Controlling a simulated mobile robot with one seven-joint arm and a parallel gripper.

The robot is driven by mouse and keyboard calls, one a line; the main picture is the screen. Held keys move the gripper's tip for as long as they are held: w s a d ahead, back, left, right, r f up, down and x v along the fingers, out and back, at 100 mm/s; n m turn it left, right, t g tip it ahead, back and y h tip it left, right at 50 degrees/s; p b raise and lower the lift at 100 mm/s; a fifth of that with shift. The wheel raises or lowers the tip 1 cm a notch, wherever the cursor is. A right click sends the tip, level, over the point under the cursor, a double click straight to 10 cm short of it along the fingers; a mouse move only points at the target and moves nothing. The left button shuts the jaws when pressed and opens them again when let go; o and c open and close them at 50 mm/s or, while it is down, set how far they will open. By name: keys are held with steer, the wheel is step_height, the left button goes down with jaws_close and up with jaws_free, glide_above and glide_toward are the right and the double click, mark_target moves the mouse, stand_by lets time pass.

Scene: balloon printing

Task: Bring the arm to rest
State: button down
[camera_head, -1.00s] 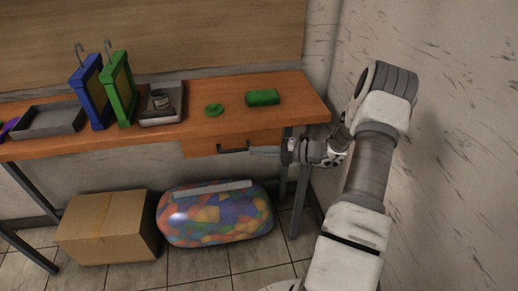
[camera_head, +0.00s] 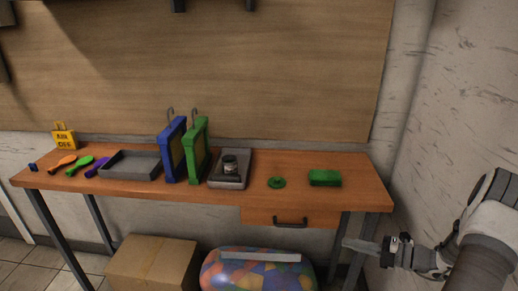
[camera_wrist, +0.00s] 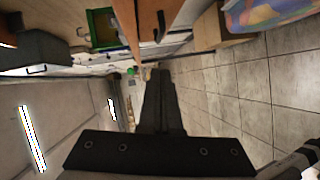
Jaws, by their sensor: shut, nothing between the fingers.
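My arm is at the lower right in the head view. My gripper (camera_head: 347,243) points left, just below the right end of the wooden table (camera_head: 345,197) and in front of its right leg. Its fingers are together with nothing between them. In the wrist view my gripper (camera_wrist: 160,78) shows as dark closed fingers pointing away over the tiled floor. It appears apart from the table and the drawer (camera_head: 262,216), which looks shut.
On the table stand a green block (camera_head: 325,178), a green disc (camera_head: 277,183), grey trays (camera_head: 130,165), and blue (camera_head: 172,150) and green (camera_head: 200,150) frames. Below are a cardboard box (camera_head: 155,265) and a balloon bag (camera_head: 250,275). A wall stands close right.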

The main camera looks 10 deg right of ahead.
steer(key=s+a+r+n+g+h+p, duration=0.2)
steer(key=a+r+n+g+h, duration=0.15)
steer(key=a+r+n, duration=0.6)
steer(key=s+a+r+n+g+h+p, duration=0.25)
steer(key=a+r+n+g, duration=0.3)
steer(key=r+n, duration=0.7)
steer(key=s+a+r+n+t+h+p, duration=0.1)
steer(key=s+a+r+n+h, duration=0.1)
steer(key=n, duration=0.6)
steer(key=s+a+r+n+t+h+p, duration=0.1)
steer(key=s+a+r+n+h, duration=0.1)
steer(key=s+r+n, duration=0.3)
steer(key=s+a+r+n+t+h+p, duration=0.1)
steer(key=s+a+r+n+t+h, duration=0.1)
steer(key=s+a+r+n, duration=0.2)
steer(key=shift+s+n, duration=1.75)
steer(key=shift+n, duration=1.95)
steer(key=c, duration=1.5)
jaws_free()
steer(key=shift+c, duration=0.2)
